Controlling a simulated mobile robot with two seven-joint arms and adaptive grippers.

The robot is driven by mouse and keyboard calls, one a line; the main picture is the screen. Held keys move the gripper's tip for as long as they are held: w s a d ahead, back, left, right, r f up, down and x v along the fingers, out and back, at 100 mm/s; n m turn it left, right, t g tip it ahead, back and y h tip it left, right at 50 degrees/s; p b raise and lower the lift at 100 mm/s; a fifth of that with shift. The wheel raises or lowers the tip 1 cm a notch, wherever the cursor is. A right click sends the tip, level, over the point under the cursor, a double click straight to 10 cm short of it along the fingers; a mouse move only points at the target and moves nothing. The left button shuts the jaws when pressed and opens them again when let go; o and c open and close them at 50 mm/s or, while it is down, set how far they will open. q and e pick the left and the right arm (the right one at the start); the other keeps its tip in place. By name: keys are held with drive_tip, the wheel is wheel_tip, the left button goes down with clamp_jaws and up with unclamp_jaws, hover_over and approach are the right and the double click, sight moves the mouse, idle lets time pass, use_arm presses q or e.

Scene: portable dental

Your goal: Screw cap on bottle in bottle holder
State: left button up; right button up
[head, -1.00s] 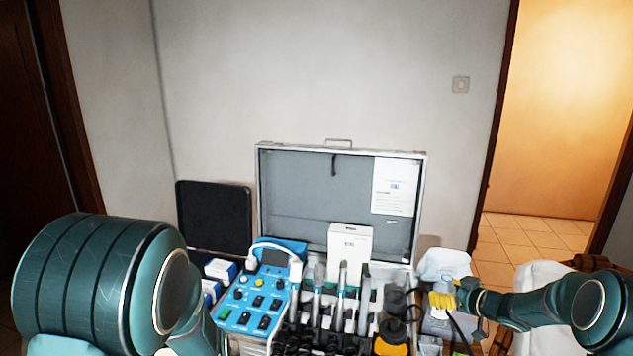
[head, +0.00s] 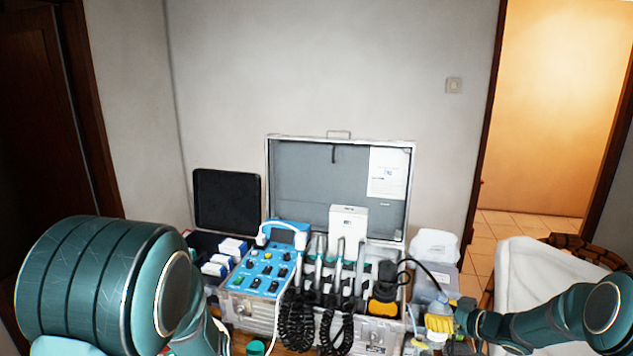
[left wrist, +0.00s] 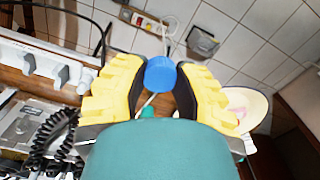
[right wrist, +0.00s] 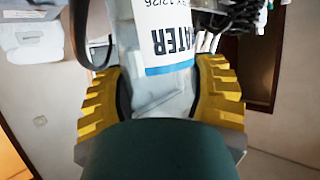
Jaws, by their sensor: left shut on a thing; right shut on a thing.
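A blue cap (left wrist: 160,75) sits between the yellow fingertips of my left gripper (left wrist: 158,88), which is shut on it. In the head view this gripper is hidden behind my left arm. My right gripper (head: 440,322) is at the right end of the open case, in front of a pale container. In the right wrist view, my right gripper (right wrist: 160,100) is shut on a pale translucent bottle (right wrist: 155,100) with a white label (right wrist: 172,30) reading "WATER". The bottle's top is out of that view. The bottle holder cannot be made out clearly. Cap and bottle are apart.
The open metal case (head: 278,185) holds a blue control box (head: 262,272), a white box (head: 348,222), several handpieces and coiled black cords (head: 297,318). A pale lidded container (head: 436,246) stands right of it.

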sight(428, 337)
drive_tip(key=shift+n+g+y, duration=0.5)
drive_tip(key=s+a+f, duration=0.1)
drive_tip(key=s+a, duration=0.1)
drive_tip(key=s+a+f+b, duration=0.1)
drive_tip(key=s+a+f, duration=0.1)
drive_tip(key=shift+s+f, duration=0.15)
drive_tip(key=shift+f, duration=0.1)
drive_tip(key=s+a+f+n+g+y+b, duration=0.1)
drive_tip(key=s+a, duration=0.3)
drive_tip(key=s, duration=0.3)
drive_tip(key=s+a+f+n+g+y+b, duration=0.1)
drive_tip(key=s+a+f+n, duration=0.1)
drive_tip(key=s+a, duration=0.3)
drive_tip(key=shift+s+a+b, duration=0.3)
drive_tip(key=shift+s+b, duration=0.1)
drive_tip(key=shift+s, duration=0.55)
drive_tip(key=shift+a+y, duration=0.1)
drive_tip(key=shift+y, duration=0.2)
drive_tip(key=w+a+f+n+g+y, duration=0.2)
drive_tip(key=a+n+g, duration=0.6)
drive_tip(key=a, duration=0.5)
drive_tip(key=shift+a+g, duration=0.4)
drive_tip(key=shift+g, duration=0.2)
drive_tip(key=shift+w, duration=0.1)
